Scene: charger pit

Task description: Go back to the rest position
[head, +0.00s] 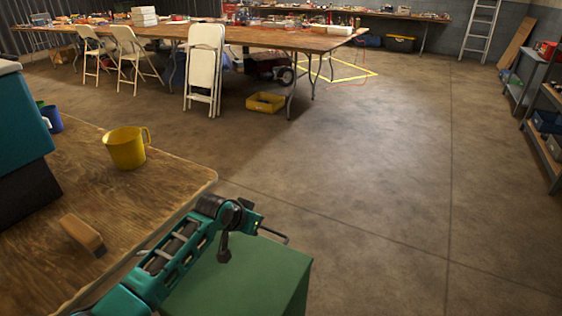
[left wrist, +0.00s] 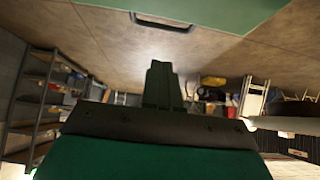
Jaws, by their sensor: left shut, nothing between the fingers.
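My left arm reaches in from the bottom left of the head view, past the right edge of the wooden table. In the left wrist view the two dark fingers (left wrist: 160,82) are together and hold nothing. My right gripper is in neither view.
The near table (head: 180,195) bears a yellow mug (head: 126,148), a blue mug (head: 53,120) and a brown block (head: 82,235). Farther off stand folding chairs (head: 204,62), a long table (head: 285,40) and a yellow bin (head: 265,103). The floor (head: 390,170) to the right is clear.

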